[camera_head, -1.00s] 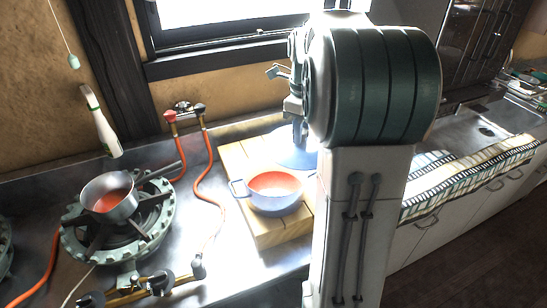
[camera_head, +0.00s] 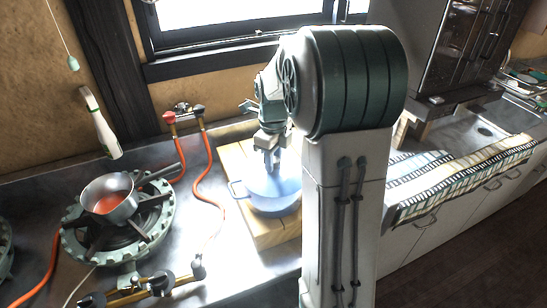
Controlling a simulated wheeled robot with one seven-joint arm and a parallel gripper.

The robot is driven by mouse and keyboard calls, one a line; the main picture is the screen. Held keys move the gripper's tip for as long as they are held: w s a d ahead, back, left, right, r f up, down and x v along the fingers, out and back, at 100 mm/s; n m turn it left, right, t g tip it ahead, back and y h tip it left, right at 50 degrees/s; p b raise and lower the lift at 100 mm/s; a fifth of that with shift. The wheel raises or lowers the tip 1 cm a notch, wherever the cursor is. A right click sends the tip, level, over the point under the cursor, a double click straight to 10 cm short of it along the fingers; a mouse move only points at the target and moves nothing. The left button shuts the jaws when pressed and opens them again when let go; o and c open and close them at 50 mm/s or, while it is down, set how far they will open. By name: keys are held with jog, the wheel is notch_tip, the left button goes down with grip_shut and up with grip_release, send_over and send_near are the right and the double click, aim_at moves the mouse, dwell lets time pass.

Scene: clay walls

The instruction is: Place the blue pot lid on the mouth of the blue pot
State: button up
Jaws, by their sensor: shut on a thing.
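The blue pot (camera_head: 272,206) stands on a wooden board, its left handle showing. The blue lid (camera_head: 288,186) is over the pot, and the pot's orange inside is hidden from this view. I cannot tell whether the lid touches the rim or hangs just above it. My gripper (camera_head: 272,165) points down from above and is shut on the lid near its middle. The lid's knob is hidden between the fingers. The right side of the pot and lid is partly hidden behind my arm.
The wooden board (camera_head: 262,236) lies on the metal counter. To the left is a gas burner (camera_head: 75,245) with a saucepan (camera_head: 120,207). Orange hoses (camera_head: 207,180) run between burner and board. A window is behind; a striped cloth (camera_head: 455,176) lies at right.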

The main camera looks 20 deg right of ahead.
jog(key=shift+f, duration=0.1)
jog(key=o, duration=1.1)
notch_tip(320, 180, up, 12)
jog(key=s+a+f+n+t, duration=0.1)
jog(key=s+a+f+n, duration=0.1)
jog(key=s+n, duration=0.4)
jog(key=s+a+f+n+t, duration=0.1)
jog(key=s+a+n, duration=0.3)
jog(key=n, duration=0.9)
jog(key=s+a+f+n+t, duration=0.1)
jog(key=s+a+f+n, duration=0.2)
jog(key=s+n, duration=0.6)
jog(key=shift+s+a+f+n, duration=0.35)
jog(key=shift+s+a+n, duration=0.05)
jog(key=shift+s+a, duration=0.05)
